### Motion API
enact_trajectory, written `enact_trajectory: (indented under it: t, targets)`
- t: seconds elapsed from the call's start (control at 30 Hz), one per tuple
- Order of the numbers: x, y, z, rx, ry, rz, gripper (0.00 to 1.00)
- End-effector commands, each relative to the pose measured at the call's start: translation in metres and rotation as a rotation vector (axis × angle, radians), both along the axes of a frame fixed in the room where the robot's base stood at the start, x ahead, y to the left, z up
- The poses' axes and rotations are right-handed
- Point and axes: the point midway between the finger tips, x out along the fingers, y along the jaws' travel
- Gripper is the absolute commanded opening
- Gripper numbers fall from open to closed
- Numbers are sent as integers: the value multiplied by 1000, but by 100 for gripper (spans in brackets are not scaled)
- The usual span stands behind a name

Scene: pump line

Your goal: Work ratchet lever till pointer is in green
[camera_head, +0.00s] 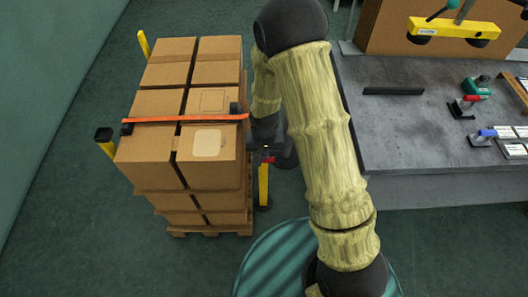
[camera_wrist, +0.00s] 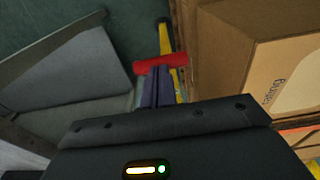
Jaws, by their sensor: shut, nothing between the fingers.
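A red bar (camera_wrist: 160,63), which looks like the lever's grip, lies just past my fingertips in the wrist view. I cannot tell whether they touch it. A small red part (camera_head: 268,159) shows at the top of a yellow post beside the box stack in the head view. My gripper (camera_wrist: 157,74) points at the bar with its fingers together and empty. In the head view my arm mostly hides it. I cannot make out a pointer or green zone.
Cardboard boxes (camera_head: 160,105) stand on a wooden pallet (camera_head: 212,231) left of my arm. Yellow posts (camera_head: 264,185) stand around the stack. A grey bench (camera_head: 420,130) with small coloured clamps is at the right. The floor left of the stack is clear.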

Motion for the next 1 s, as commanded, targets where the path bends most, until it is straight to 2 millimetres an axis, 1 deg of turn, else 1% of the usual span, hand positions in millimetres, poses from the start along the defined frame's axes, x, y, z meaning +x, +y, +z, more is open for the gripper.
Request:
enact_trajectory:
  t: [0.03,0.07,0.4,0.6,0.73,1.0]
  targets:
    - [2,-1,14,1,-3,-3,0]
    - [-1,-1,14,1,-5,-1,0]
    - [-33,0,59,1,-6,-2,0]
    - [-48,1,81,1,-5,-2,0]
    - [-53,1,88,0,-4,-2,0]
    - [-55,2,89,0,-3,0,0]
